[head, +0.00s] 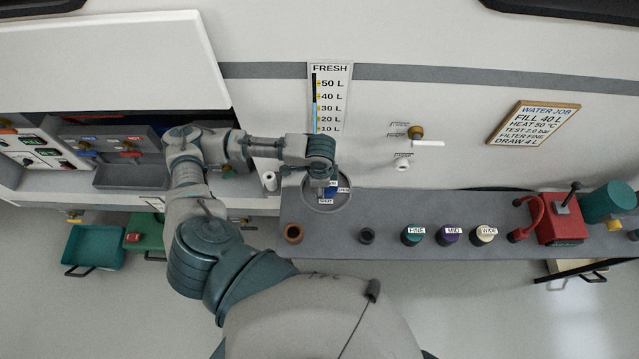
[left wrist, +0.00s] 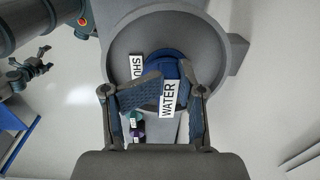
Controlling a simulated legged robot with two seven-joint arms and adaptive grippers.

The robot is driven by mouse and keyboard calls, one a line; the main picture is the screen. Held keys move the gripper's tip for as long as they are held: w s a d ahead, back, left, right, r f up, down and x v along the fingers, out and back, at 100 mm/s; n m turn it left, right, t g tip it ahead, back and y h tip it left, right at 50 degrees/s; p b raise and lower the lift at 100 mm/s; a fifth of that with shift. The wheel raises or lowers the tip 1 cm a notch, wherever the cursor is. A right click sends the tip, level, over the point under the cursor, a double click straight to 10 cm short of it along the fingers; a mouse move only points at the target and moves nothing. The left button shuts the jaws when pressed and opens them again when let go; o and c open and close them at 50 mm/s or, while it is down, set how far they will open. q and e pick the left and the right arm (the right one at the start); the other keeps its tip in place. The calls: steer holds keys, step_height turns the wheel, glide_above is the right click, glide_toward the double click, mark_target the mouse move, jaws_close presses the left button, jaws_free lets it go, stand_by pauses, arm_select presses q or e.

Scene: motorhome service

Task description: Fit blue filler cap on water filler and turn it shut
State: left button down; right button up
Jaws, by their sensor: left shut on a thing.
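The blue filler cap (left wrist: 168,62) with a WATER label sits inside the round grey dish of the water filler (left wrist: 117,55). In the head view, the cap (head: 330,192) is partly hidden by my left gripper (head: 325,184), and the dish (head: 314,204) surrounds it. In the left wrist view, my left gripper (left wrist: 160,85) has its two fingers shut on the cap. A SHUT label lies beside the cap. The cap hides the filler mouth, so I cannot tell how far it is seated. My right gripper (left wrist: 42,68) shows small at the left of the left wrist view, its fingers apart and empty.
A grey shelf (head: 390,207) runs right of the dish. A brass tap (head: 416,132) and white fitting (head: 402,163) protrude from the wall.

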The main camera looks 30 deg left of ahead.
arm_select(q)
steer(key=shift+s+f, duration=0.15)
steer(key=shift+f, duration=0.5)
steer(key=c, duration=0.6)
jaws_free()
steer(key=shift+o, duration=0.8)
arm_select(e)
steer(key=shift+d, duration=0.25)
steer(key=shift+d, duration=0.1)
arm_select(q)
step_height(320, 180, up, 12)
steer(key=shift+d, duration=0.15)
